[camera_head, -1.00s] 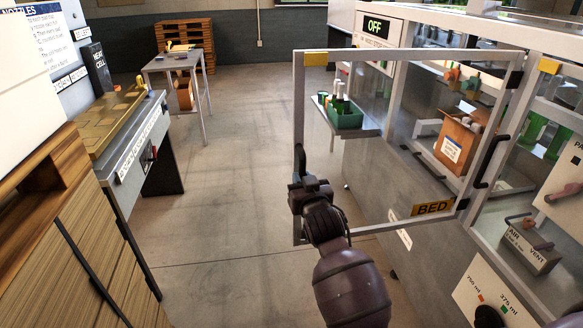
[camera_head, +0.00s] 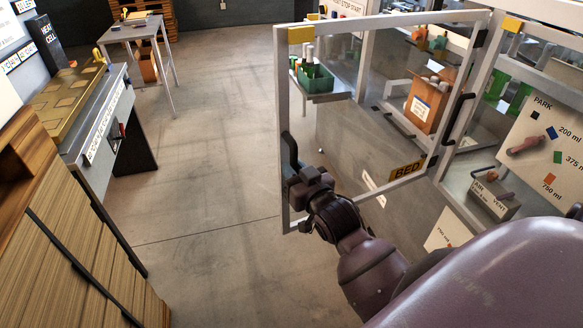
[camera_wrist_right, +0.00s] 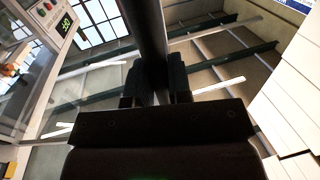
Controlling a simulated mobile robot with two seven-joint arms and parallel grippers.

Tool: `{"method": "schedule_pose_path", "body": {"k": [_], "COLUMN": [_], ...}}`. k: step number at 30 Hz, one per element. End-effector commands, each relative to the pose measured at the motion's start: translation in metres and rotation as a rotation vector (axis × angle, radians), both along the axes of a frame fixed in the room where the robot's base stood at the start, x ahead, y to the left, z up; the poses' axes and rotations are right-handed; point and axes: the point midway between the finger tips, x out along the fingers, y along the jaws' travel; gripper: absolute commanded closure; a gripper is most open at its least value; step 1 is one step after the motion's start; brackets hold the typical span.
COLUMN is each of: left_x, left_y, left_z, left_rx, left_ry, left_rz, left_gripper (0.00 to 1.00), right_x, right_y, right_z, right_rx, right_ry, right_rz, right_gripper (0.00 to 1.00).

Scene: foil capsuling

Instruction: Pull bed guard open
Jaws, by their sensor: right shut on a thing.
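The bed guard (camera_head: 289,90) is a clear panel in a pale metal frame with a yellow BED label (camera_head: 406,170) at its lower right. It stands swung out from the machine, hinged on its right side. Its black handle (camera_head: 290,150) is on the left, free edge. My right gripper (camera_head: 296,174) is at the lower part of this handle, shut on it. In the right wrist view the dark handle bar (camera_wrist_right: 146,35) runs between the two fingers (camera_wrist_right: 156,84). My left gripper is in neither view.
Behind the guard, a green bottle caddy (camera_head: 315,76) and a cardboard box (camera_head: 430,103) show. A grey bench (camera_head: 105,115) and wooden cabinet (camera_head: 60,240) stand at left. The floor (camera_head: 205,180) between them and the guard is clear.

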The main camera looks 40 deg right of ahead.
Motion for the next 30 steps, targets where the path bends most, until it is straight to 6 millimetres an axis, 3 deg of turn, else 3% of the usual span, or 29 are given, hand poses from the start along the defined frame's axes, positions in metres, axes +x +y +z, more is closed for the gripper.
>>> {"method": "schedule_pose_path", "body": {"k": [6,7,12,23,30], "left_x": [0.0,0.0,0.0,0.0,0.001], "left_y": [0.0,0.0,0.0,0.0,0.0], "left_z": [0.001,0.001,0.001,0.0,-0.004], "left_rx": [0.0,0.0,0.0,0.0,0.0], "left_ry": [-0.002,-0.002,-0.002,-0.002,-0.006], "left_rz": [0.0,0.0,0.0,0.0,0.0], "left_gripper": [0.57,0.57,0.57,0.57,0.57], "right_x": [0.0,0.0,0.0,-0.005,-0.038], "right_y": [-0.001,-0.001,-0.001,0.0,0.003], "right_z": [0.002,0.002,0.001,0.0,-0.001], "right_rx": [0.001,0.001,0.001,0.0,0.001], "right_ry": [-0.006,-0.006,-0.004,-0.001,0.0], "right_rz": [-0.001,-0.001,-0.001,-0.001,-0.002], "right_gripper": [1.0,0.78,0.56,0.56,0.56]}}
